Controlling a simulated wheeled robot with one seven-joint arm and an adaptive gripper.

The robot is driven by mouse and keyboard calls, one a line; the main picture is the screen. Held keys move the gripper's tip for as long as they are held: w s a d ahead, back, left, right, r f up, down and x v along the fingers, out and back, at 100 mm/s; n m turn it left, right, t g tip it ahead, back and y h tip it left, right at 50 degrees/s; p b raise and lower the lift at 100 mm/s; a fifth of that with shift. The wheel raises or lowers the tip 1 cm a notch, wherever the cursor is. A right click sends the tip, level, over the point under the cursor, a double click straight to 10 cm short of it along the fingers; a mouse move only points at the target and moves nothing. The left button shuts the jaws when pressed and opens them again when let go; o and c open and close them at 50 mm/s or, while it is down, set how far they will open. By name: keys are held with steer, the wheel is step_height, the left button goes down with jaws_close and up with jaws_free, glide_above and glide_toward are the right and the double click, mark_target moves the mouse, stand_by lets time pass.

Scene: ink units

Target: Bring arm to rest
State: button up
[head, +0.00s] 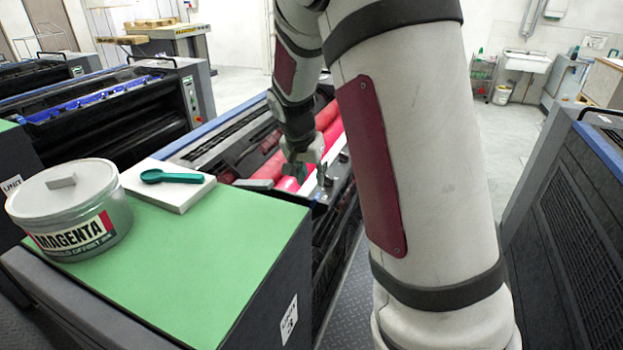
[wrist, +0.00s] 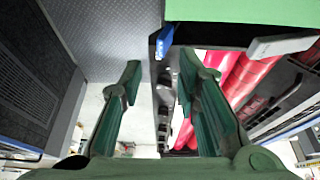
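My arm reaches forward from the right of the head view, over the open ink unit (head: 330,160) with its magenta rollers (head: 268,168). My gripper (head: 303,165) hangs over the side of that unit in the head view, partly hidden by my own arm. In the wrist view my gripper (wrist: 160,75) has its two green fingers wide apart, with nothing held between them. The rollers (wrist: 236,78) show behind the right finger there, and the unit's edge runs between the fingers.
A green-topped cabinet (head: 235,240) stands at left front, bearing a magenta ink tin (head: 70,215) and a white block (head: 180,195) with a green spoon (head: 172,176) on it. Another dark machine (head: 580,200) stands at right. A strip of floor (wrist: 108,40) lies between.

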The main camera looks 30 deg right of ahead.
stand_by(0.4)
steer(key=s+a+r+n+t+y, duration=0.2)
steer(key=s+a+r+n, duration=0.3)
steer(key=s+a+r, duration=0.65)
steer(key=s+a+r+n, duration=0.2)
steer(key=s+a+n, duration=0.1)
steer(key=s, duration=0.4)
steer(key=s+a+r+n+t+y, duration=0.1)
steer(key=s+a+r+n, duration=0.1)
steer(key=s, duration=0.6)
steer(key=shift+s+a+n+y, duration=0.15)
steer(key=shift+a+n+y, duration=0.15)
steer(key=shift+a+n, duration=0.4)
